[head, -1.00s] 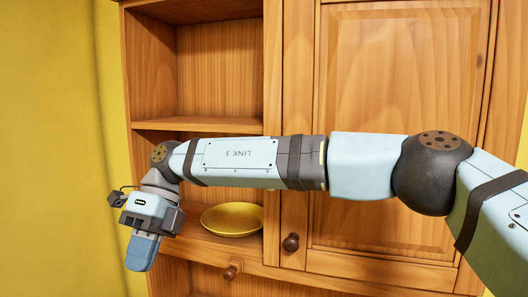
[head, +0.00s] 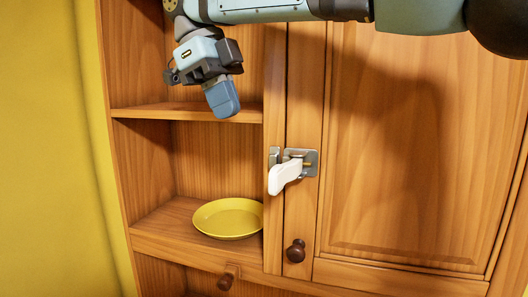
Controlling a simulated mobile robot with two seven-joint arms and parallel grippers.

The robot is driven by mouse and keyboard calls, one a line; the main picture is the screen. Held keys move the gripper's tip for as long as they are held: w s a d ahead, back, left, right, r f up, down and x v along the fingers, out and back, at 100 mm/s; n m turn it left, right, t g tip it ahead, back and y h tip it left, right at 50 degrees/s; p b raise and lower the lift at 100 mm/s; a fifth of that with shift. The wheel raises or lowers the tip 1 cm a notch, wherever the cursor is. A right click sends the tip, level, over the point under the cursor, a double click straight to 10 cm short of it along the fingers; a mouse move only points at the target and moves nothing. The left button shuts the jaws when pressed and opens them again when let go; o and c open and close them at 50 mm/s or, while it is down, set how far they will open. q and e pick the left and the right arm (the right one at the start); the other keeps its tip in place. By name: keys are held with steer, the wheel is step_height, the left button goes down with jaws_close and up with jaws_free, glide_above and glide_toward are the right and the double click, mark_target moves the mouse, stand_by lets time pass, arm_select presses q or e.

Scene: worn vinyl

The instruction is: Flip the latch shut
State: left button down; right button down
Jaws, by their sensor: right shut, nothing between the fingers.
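A latch (head: 287,172) with a white lever and metal plates sits at the left edge of the cabinet door (head: 400,150), bridging to the upright frame beside it. The white lever hangs out and tilts down to the left. The door looks closed, with a dark round knob (head: 295,251) below the latch. My right gripper (head: 222,100) is shut and empty, up and to the left of the latch, in front of the open shelves and apart from the latch. My left gripper is not in view.
A yellow plate (head: 229,218) lies on the lower open shelf (head: 165,222) left of the door. Another small knob (head: 226,281) is below that shelf. A yellow wall (head: 75,150) stands at the left. The space in front of the latch is clear.

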mark_target(287, 173)
arm_select(q)
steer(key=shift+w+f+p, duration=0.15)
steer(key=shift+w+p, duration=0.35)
steer(key=shift+p, duration=0.35)
arm_select(e)
steer(key=shift+s+d+f, duration=0.2)
steer(key=shift+d+f, duration=0.8)
steer(key=shift+f, duration=0.2)
steer(key=shift+s+d+f, duration=0.15)
steer(key=shift+d+f, duration=0.9)
steer(key=shift+f, duration=0.15)
steer(key=shift+s+d+f, duration=0.2)
steer(key=shift+d+f, duration=0.8)
steer(key=shift+f, duration=0.2)
